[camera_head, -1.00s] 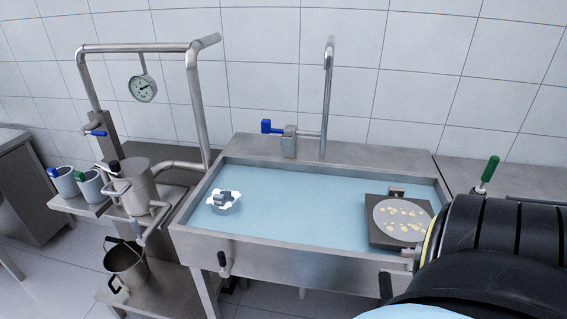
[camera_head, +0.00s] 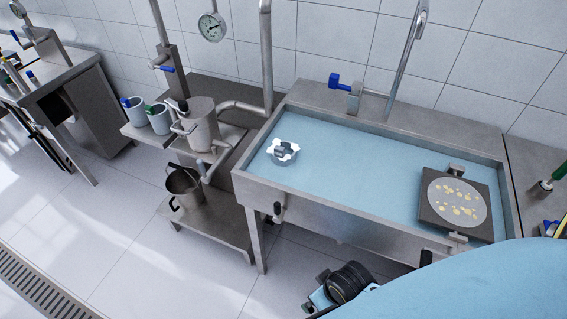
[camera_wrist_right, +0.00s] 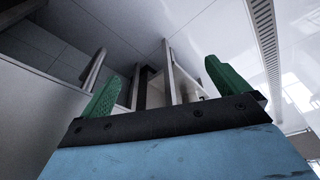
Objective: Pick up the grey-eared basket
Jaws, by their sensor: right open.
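A small round metal basket (camera_head: 283,154) with white and grey parts at its rim stands on the blue floor of the sink basin, near its left end. It is the only piece with grey at its top that I make out, but its ears are too small to be sure of. My right gripper (camera_wrist_right: 163,68) is open and empty in the right wrist view, its two green fingers well apart. No basket shows between them. My left gripper is in neither view.
The steel sink (camera_head: 340,222) has a dark plate with a speckled disc (camera_head: 457,203) at its right. Left of it, a shelf holds a blue-handled cup (camera_head: 134,112), a green-handled cup (camera_head: 158,119) and a metal jug (camera_head: 200,122). A bucket (camera_head: 184,188) stands below. Floor (camera_head: 120,230) at front left is clear.

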